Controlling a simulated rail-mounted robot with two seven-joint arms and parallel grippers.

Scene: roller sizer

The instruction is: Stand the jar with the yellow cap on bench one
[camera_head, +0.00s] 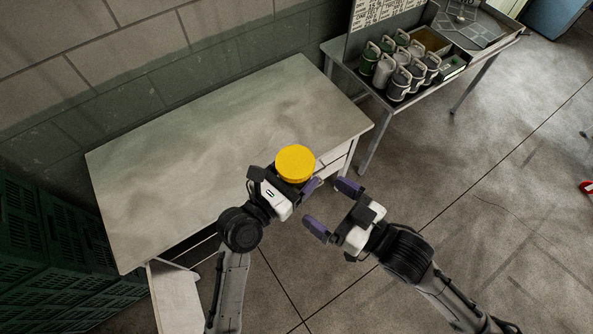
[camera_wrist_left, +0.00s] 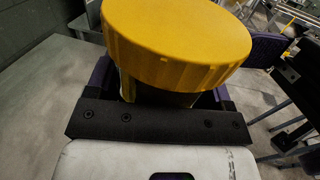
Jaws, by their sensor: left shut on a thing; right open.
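The jar with the yellow cap (camera_head: 295,163) is held upright in my left gripper (camera_head: 293,184), near the front right edge of the bench (camera_head: 200,150). In the left wrist view the wide yellow cap (camera_wrist_left: 178,45) fills the top, and the jar body below it is mostly hidden between the fingers. I cannot tell whether the jar's base touches anything. The bench top is pale, stained and bare. My right gripper (camera_head: 333,210) is open and empty over the floor, to the right of and below the left gripper.
A second table (camera_head: 455,75) at the upper right carries several mugs or canisters (camera_head: 397,68), a board and trays. Green crates (camera_head: 60,240) stand at the left. A block wall (camera_head: 140,70) runs behind the bench. Open floor (camera_head: 480,190) lies to the right.

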